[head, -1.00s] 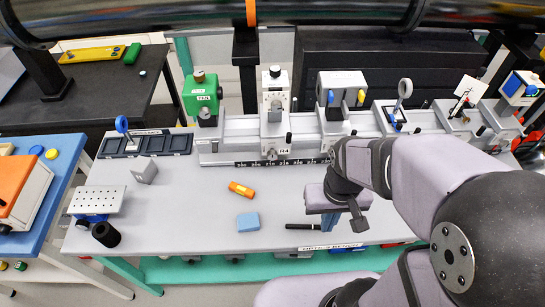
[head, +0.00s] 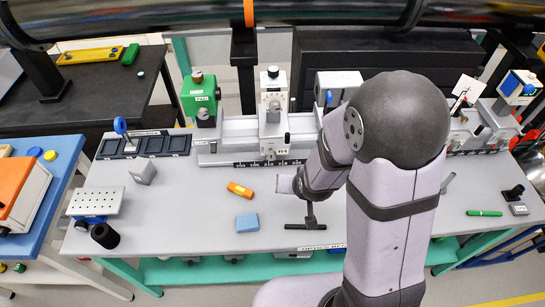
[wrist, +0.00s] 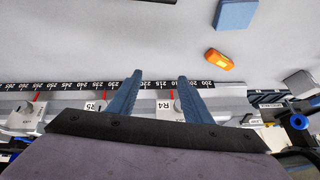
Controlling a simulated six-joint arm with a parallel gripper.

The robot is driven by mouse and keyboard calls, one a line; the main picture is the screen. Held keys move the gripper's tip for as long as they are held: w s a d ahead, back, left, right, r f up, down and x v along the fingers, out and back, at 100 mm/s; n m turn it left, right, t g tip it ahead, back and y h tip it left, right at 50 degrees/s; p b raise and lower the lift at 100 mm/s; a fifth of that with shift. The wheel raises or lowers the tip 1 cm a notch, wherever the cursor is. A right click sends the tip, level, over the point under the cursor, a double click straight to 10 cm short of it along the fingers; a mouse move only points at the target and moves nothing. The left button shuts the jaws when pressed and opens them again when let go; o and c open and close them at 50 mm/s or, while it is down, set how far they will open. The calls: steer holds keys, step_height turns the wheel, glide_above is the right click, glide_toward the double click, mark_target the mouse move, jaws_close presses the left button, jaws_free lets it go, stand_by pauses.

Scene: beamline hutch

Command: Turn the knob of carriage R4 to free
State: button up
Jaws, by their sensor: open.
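Carriage R4 (head: 272,118) is a light grey upright block on the rail in the head view, with its R4 label low on the front. A small round knob (head: 270,154) shows beside the label; I cannot read its setting. My gripper (head: 311,218) hangs over the table in front of the rail, to the right of R4, touching nothing I can make out. In the wrist view my gripper (wrist: 160,76) has its two blue-grey fingers spread and empty.
The rail's black scale (head: 240,163) runs along its front. A green carriage (head: 200,97) stands left of R4, and a grey one (head: 338,82) right of it, partly hidden by my arm.

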mark_target(272, 156)
steer(key=w+a+m+t+y, duration=0.1)
steer(key=w+a+t, duration=0.3)
steer(key=t, duration=0.3)
steer(key=shift+w+a+r, duration=0.15)
steer(key=shift+w+a, duration=0.25)
steer(key=shift+w, duration=0.45)
steer(key=shift+w+b, duration=0.15)
steer(key=shift+b, duration=0.25)
steer(key=b+x, duration=0.2)
steer(key=b, duration=0.4)
steer(key=shift+w+f, duration=0.1)
steer(key=shift+f, duration=0.15)
steer(key=x, duration=0.2)
steer(key=shift+w+r+p, duration=0.1)
steer(key=shift+w+p, duration=0.3)
steer(key=shift+w, duration=0.1)
steer(key=shift+x, duration=0.95)
